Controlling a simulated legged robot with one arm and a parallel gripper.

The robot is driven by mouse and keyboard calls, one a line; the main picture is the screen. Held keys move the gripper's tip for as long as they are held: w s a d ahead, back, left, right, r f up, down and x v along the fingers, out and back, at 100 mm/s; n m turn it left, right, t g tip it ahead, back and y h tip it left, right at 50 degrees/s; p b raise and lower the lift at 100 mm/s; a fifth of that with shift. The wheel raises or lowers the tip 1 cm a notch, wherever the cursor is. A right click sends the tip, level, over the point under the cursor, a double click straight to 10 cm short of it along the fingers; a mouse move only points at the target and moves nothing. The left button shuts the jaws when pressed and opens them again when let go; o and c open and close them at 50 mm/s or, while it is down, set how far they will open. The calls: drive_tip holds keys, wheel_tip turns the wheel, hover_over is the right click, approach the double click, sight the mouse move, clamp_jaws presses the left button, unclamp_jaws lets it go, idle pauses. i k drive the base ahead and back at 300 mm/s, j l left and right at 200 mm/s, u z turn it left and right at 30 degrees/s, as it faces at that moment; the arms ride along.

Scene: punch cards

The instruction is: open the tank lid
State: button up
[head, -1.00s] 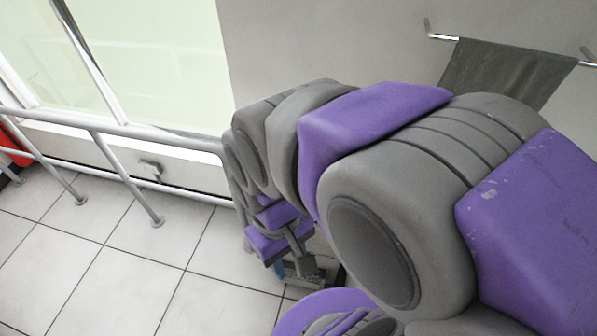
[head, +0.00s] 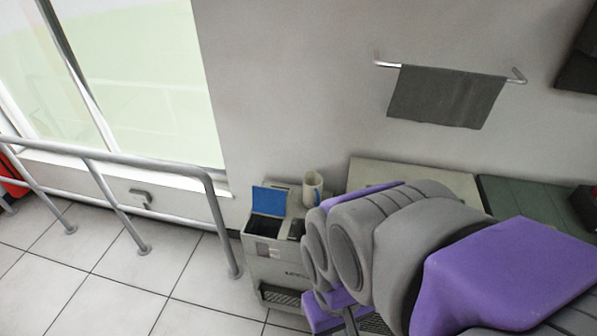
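A beige machine (head: 262,262) stands on the floor against the wall. On its top, a blue panel (head: 270,199), which looks like the tank lid, stands raised at the back of a dark opening (head: 265,228). My arm reaches in from the right and covers the machine's right side. The arm's lower part runs down to the bottom edge of the picture, right of the blue panel and apart from it. My gripper's fingers do not show, so whether they are open or shut cannot be seen.
A pale counter (head: 415,178) runs along the wall behind my arm. A grey metal railing (head: 160,178) is on the left. The tiled floor (head: 95,252) in front is clear. A grey towel (head: 446,94) hangs above.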

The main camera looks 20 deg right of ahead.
sight(269, 200)
drive_tip(key=i+j+z, duration=0.1)
drive_tip(key=z, duration=1.85)
drive_tip(key=j+z, duration=0.1)
drive_tip(key=j, duration=0.95)
drive_tip(key=k+j+z, duration=0.1)
drive_tip(key=j, duration=1)
drive_tip(key=k+j, duration=0.1)
drive_tip(key=j, duration=0.95)
drive_tip(key=i+z, duration=0.05)
